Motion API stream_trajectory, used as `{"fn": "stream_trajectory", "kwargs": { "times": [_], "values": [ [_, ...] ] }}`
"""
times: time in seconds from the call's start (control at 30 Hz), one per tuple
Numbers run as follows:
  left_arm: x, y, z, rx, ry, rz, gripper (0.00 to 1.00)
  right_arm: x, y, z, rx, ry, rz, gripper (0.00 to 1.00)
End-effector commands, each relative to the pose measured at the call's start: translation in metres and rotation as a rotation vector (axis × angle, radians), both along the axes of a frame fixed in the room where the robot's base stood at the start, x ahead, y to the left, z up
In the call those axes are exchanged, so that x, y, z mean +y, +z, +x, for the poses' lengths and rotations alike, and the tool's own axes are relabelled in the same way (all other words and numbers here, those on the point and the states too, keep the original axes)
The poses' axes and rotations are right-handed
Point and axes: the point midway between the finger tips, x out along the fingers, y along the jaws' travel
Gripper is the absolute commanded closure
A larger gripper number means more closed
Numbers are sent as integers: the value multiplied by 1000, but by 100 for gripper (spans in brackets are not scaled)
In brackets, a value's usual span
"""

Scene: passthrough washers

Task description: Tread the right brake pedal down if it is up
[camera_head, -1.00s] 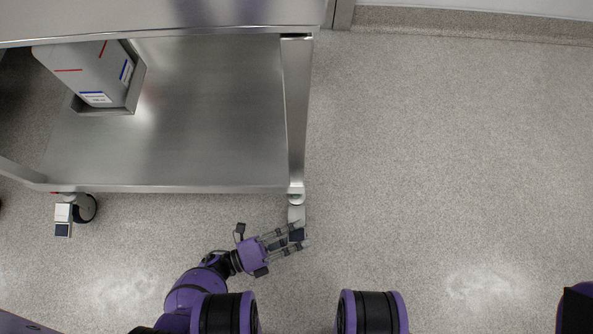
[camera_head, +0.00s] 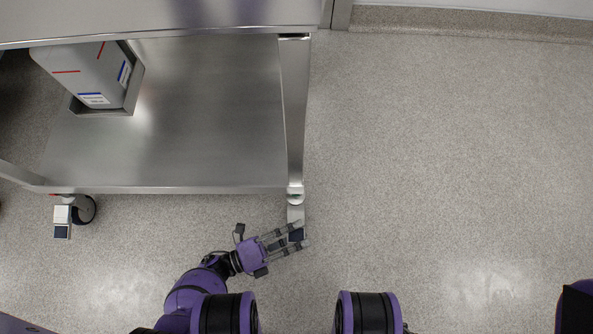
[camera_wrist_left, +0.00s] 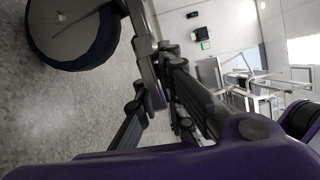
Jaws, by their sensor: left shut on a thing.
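The right brake pedal (camera_head: 296,214) is a light metal lever with a dark end pad. It sticks out from the foot of the cart's right front leg. My left gripper (camera_head: 302,233) has one finger on each side of the pedal's end and is shut on it. In the left wrist view, the fingers (camera_wrist_left: 155,110) are close to a grey metal piece (camera_wrist_left: 142,45) beside a dark caster wheel (camera_wrist_left: 75,38). The pedal's height above the floor cannot be told from overhead. My right gripper is out of view.
The steel cart (camera_head: 200,150) stands above, with a grey box (camera_head: 85,70) on its lower shelf. The left brake pedal (camera_head: 62,222) and its caster (camera_head: 84,209) show at the left. The speckled floor (camera_head: 450,150) to the right is clear.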

Motion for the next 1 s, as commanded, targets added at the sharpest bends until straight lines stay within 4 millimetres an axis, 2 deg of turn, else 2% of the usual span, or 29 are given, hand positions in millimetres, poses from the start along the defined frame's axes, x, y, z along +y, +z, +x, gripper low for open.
{"fn": "stream_trajectory", "kwargs": {
  "times": [0.03,0.17,0.2,0.3,0.67,0.77,1.0],
  "values": [
    [4,-9,-7,23,0,21,100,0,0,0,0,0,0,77],
    [5,-9,-7,23,0,21,100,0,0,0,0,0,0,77],
    [5,-9,-7,23,0,21,89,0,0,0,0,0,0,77],
    [4,-8,-6,21,0,19,77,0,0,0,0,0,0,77],
    [5,-5,-4,11,2,13,77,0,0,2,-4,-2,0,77],
    [14,-5,-8,11,1,14,77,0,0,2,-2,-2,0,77],
    [60,-7,-27,13,0,16,77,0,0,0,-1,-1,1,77]
  ]
}}
